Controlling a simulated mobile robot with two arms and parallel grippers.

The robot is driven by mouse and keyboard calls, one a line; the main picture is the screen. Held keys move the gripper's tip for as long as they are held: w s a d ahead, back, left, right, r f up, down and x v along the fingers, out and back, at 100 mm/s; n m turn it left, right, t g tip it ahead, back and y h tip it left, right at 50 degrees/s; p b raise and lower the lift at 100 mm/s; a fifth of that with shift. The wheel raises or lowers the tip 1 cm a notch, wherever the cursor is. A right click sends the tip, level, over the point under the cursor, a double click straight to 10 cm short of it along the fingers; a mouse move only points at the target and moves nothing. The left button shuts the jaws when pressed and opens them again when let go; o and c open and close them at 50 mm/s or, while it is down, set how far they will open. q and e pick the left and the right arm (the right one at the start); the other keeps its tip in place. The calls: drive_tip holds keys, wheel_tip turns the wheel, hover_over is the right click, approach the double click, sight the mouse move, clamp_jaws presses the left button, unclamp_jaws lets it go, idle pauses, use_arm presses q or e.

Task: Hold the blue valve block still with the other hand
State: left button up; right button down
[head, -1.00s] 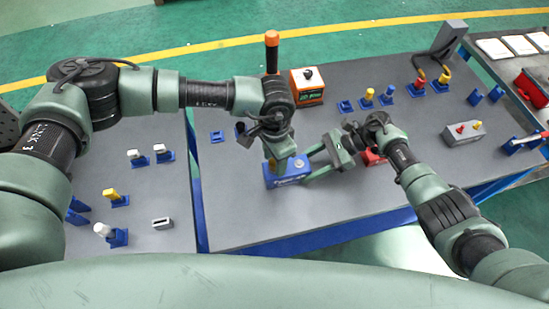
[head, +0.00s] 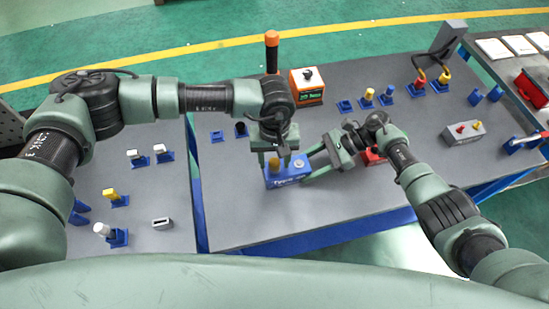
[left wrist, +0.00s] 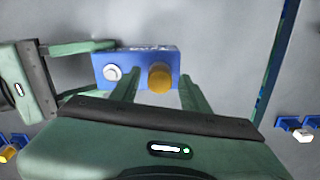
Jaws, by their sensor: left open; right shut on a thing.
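The blue valve block (head: 286,182) stands on the grey table near its front edge. A yellow knob (head: 274,162) and a white button (head: 299,163) sit on its top; both also show in the left wrist view, yellow (left wrist: 160,77) and white (left wrist: 112,73). My right gripper (head: 307,166) is shut on the block's right end, one finger along each long side. My left gripper (head: 273,157) is open above the block, its fingers at either side of the yellow knob and apart from each other. Whether they touch the knob I cannot tell.
An orange box (head: 307,86) and an orange-topped post (head: 272,52) stand behind. The table front left of the block is clear.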

use_arm(q)
drive_tip(key=n, duration=0.5)
drive_tip(key=shift+n, duration=0.4)
drive_tip(key=n, duration=0.5)
clamp_jaws()
drive_tip(key=m, duration=0.3)
drive_tip(key=shift+m, duration=1)
